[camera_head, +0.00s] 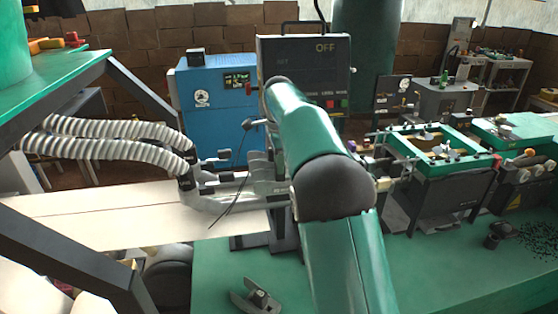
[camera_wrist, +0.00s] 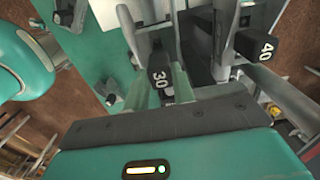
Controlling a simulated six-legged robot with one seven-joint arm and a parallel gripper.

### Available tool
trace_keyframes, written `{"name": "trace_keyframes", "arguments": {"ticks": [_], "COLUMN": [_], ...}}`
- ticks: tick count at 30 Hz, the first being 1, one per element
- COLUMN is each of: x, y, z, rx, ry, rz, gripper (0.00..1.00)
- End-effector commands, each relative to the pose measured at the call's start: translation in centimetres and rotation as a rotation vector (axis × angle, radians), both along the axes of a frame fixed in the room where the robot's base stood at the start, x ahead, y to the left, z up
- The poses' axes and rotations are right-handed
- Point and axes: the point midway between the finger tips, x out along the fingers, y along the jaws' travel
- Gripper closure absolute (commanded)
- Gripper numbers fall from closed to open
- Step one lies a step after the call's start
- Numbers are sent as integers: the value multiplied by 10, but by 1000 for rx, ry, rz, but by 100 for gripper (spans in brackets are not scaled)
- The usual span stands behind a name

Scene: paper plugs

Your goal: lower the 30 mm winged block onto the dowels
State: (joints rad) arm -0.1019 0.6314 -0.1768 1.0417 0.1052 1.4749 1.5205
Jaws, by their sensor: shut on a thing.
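The black block marked 30 (camera_wrist: 159,77) is between the pale green fingers of my gripper (camera_wrist: 158,90) in the wrist view. My gripper is shut on it. Metal parts of the machine lie just beyond the block. I cannot make out the dowels, or whether the block touches anything below it. A second black block marked 40 (camera_wrist: 262,46) stands apart to the right, outside the fingers. In the head view my green arm covers the gripper and the 30 block.
Ribbed hoses (camera_head: 110,140) run into the machine on the left. A blue cabinet (camera_head: 212,105) and an OFF panel (camera_head: 303,65) stand behind. A green-framed unit (camera_head: 432,150) stands right.

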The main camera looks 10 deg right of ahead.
Motion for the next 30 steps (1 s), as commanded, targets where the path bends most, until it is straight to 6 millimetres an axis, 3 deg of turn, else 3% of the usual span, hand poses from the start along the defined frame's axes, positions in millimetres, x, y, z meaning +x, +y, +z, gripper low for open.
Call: {"name": "trace_keyframes", "arguments": {"ticks": [26, 27, 30], "x": [0, 0, 0], "y": [0, 0, 0], "z": [-15, -15, -15], "rx": [0, 0, 0], "ry": [-1, -1, 0], "rz": [0, 0, 0], "gripper": [100, 71, 52]}}
